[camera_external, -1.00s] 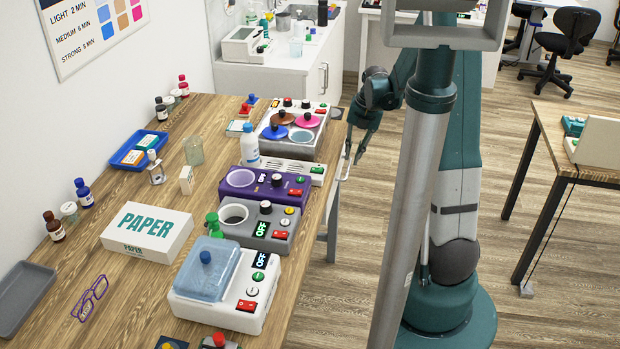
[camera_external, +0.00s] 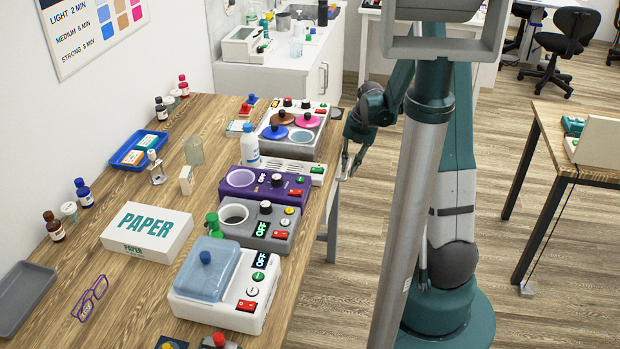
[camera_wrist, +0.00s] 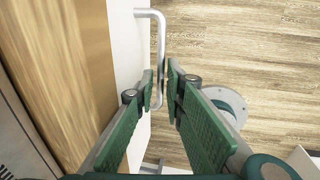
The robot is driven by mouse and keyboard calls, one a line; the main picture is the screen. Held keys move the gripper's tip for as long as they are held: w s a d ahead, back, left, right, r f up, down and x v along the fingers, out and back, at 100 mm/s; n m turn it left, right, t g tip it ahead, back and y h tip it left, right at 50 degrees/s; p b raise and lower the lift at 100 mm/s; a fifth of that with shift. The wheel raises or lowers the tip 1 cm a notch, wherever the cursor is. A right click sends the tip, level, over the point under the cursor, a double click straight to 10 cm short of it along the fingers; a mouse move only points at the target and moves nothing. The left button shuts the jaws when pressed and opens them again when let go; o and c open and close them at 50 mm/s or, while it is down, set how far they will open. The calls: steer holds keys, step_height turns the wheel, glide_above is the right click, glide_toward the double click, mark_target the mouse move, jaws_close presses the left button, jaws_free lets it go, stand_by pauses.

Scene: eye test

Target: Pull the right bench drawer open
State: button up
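A silver bar handle (camera_wrist: 160,40) stands out from a white front (camera_wrist: 126,40) along the bench edge in the wrist view. It also shows in the external view as a small pale bar (camera_external: 339,169) at the bench's right side. My gripper (camera_wrist: 162,82) is at this handle, with one green-padded finger on each side of the bar. The fingertips are close to the bar. I cannot tell whether both touch it. In the external view my gripper (camera_external: 346,172) points down beside the bench edge. The drawer's outline is mostly hidden, and I see no clear opening.
The wooden bench (camera_external: 110,270) carries several devices along its right edge, including a purple one (camera_external: 262,186) and a hot plate with colored lids (camera_external: 293,128). A paper box (camera_external: 147,229) lies farther left.

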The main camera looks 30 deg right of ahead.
jaws_close()
steer(key=shift+s, duration=0.1)
steer(key=s+d+b, duration=0.1)
steer(key=s+d, duration=0.9)
steer(key=shift+d, duration=0.15)
steer(key=shift+o, duration=0.6)
jaws_free()
steer(key=shift+r, duration=0.2)
